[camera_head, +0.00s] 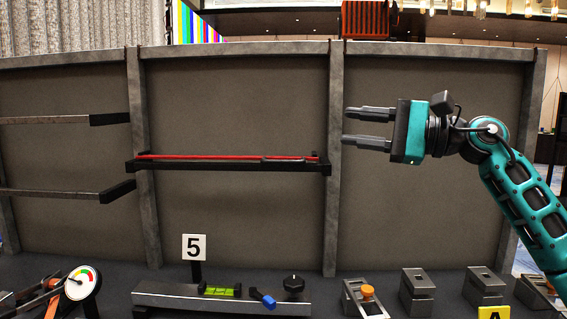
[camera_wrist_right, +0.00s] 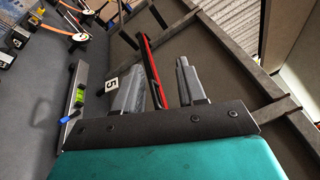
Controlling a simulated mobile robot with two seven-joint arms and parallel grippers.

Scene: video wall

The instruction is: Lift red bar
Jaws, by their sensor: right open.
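The red bar (camera_head: 210,156) is long and thin. It lies level along a black ledge (camera_head: 230,167) on the middle panel of the grey wall in the head view. My right gripper (camera_head: 345,125) is open and empty, to the right of the bar's right end and a little above it. In the right wrist view the red bar (camera_wrist_right: 148,62) shows beyond and between the open fingers (camera_wrist_right: 160,85), apart from them. My left gripper is in neither view.
Dark-ended rails (camera_head: 60,120) stick out on the left panel. Below stand a number 5 sign (camera_head: 194,247), a long metal block with a green level (camera_head: 220,290), a gauge (camera_head: 82,283) and several metal blocks (camera_head: 417,290). An orange box (camera_head: 365,19) sits on the wall top.

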